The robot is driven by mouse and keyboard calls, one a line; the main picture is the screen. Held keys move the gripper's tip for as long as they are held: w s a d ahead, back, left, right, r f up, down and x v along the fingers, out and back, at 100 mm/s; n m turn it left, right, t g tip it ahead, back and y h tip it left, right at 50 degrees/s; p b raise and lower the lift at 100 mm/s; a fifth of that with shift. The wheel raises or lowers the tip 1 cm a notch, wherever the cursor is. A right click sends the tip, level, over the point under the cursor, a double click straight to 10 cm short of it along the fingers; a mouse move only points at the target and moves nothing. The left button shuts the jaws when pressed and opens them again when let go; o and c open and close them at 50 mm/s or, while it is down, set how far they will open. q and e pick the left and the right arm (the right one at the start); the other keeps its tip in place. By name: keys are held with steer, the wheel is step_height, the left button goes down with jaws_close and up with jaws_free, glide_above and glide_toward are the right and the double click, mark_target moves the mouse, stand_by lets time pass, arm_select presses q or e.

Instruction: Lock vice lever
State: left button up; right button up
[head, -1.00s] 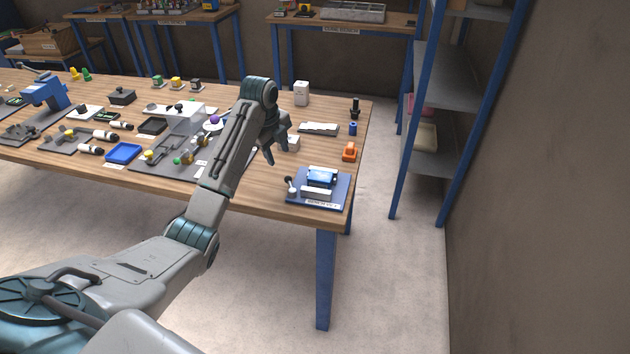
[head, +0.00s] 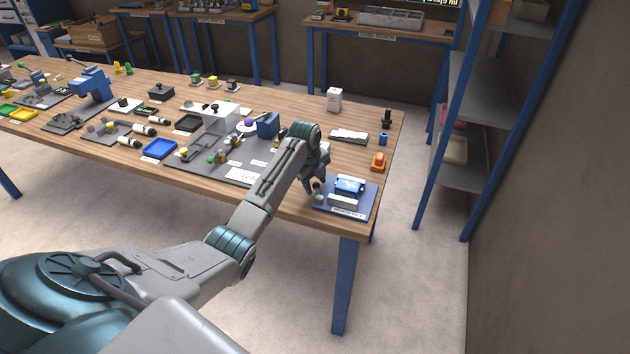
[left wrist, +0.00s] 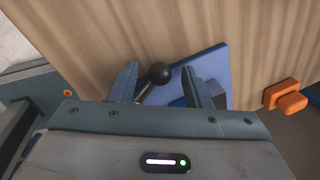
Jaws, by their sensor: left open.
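The vice (head: 350,185) has a blue body and a light front block, on a blue base plate (head: 366,205) at the table's near right corner. My left gripper (head: 312,188) is open at the plate's left side, beside the vice. In the left wrist view the lever's black ball knob (left wrist: 160,73) on a short grey rod lies between the two open fingers of my left gripper (left wrist: 159,68), not visibly clamped. Part of the blue base plate (left wrist: 213,61) shows behind the right finger. The lever's lower end is hidden by the gripper. My right gripper is not in view.
An orange block (head: 378,162) sits behind the vice; it also shows in the left wrist view (left wrist: 285,95). A blue block (head: 268,125) and a grey board (head: 215,165) with parts lie left of my arm. A metal shelf (head: 475,90) stands right of the table.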

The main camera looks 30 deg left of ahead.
arm_select(q)
steer(key=c, duration=0.9)
jaws_close()
